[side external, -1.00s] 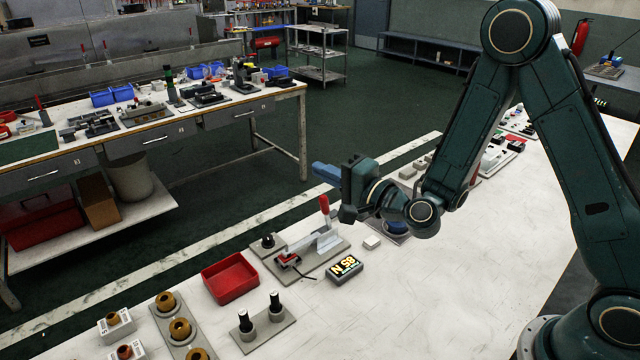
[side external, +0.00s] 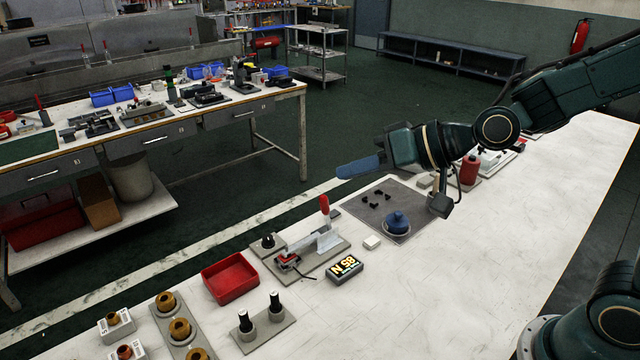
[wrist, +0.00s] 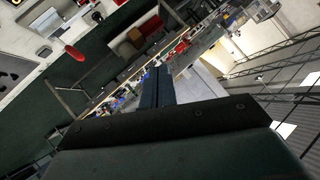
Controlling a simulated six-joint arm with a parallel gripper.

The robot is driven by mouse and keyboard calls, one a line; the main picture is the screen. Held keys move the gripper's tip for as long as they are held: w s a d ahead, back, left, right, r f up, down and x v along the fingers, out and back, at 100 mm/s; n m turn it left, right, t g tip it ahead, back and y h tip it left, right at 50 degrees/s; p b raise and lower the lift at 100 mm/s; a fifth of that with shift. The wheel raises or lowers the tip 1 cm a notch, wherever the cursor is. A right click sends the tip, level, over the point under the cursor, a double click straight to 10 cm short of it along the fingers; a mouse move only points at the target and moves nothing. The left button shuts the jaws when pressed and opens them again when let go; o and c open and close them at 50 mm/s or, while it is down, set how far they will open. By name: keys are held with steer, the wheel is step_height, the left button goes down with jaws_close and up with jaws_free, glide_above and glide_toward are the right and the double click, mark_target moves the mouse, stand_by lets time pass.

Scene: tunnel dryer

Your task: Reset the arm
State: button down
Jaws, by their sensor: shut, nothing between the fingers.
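My gripper (side external: 358,168) is at the end of my dark green arm in the side external view. Its blue fingers are together with nothing between them, pointing left, raised above the far edge of the white workbench (side external: 430,300). In the wrist view the shut fingers (wrist: 156,86) show at the centre, with the room tilted behind them. The gripper touches nothing that I can see.
Below are a grey mat (side external: 412,228) with a blue knobbed part (side external: 397,222) and small black pieces. A red-handled clamp fixture (side external: 312,250), a red tray (side external: 230,278), a yellow-lettered display (side external: 344,267) and a red bottle (side external: 469,169) also stand on the bench.

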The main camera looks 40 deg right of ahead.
steer(key=s+d+g+h, duration=0.2)
steer(key=s+d, duration=0.4)
steer(key=s, duration=0.4)
steer(key=s+d+r+g+h, duration=0.1)
steer(key=s+d+g+h, duration=0.2)
steer(key=s+d, duration=0.3)
steer(key=s+h, duration=0.1)
steer(key=s, duration=0.2)
steer(key=shift+s+d+n, duration=0.25)
steer(key=shift+s+n, duration=0.15)
steer(key=shift+w+r, duration=0.1)
steer(key=shift+w, duration=0.05)
stand_by(0.5)
